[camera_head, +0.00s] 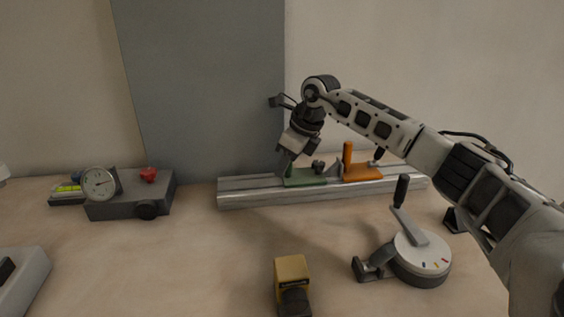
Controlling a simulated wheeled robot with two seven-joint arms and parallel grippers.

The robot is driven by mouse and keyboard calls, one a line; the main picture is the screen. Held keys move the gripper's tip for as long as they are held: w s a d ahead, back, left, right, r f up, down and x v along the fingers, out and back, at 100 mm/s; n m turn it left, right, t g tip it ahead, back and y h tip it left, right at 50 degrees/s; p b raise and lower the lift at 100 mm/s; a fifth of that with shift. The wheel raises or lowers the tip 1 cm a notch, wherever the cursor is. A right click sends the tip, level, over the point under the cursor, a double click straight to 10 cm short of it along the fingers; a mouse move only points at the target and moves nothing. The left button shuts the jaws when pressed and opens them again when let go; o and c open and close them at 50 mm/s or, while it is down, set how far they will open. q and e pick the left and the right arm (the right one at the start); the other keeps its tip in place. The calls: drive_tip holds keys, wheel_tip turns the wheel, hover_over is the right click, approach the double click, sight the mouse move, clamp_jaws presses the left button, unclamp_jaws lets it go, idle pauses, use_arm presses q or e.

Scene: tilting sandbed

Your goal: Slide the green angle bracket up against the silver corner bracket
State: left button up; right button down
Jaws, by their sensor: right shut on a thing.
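The green angle bracket (306,180) lies on the silver rail (265,200), with a dark knob on its base. My right gripper (287,162) comes down from above at its left end and is shut on the bracket's upright part, which the fingers mostly hide. A small grey piece (336,171), which looks like the silver corner bracket, stands just right of the green bracket. I cannot tell whether the two touch. My left gripper is not in view.
An orange bracket (362,174) sits on the rail at the right. A round dial with a crank (421,254) and a yellow block (291,269) stand in front. A grey box with a gauge (128,202) stands left.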

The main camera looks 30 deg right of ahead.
drive_tip(key=shift+d, duration=0.1)
drive_tip(key=c, duration=1.3)
unclamp_jaws()
drive_tip(key=p+v, duration=0.1)
drive_tip(key=v, duration=1.5)
drive_tip(key=shift+s+f, duration=0.1)
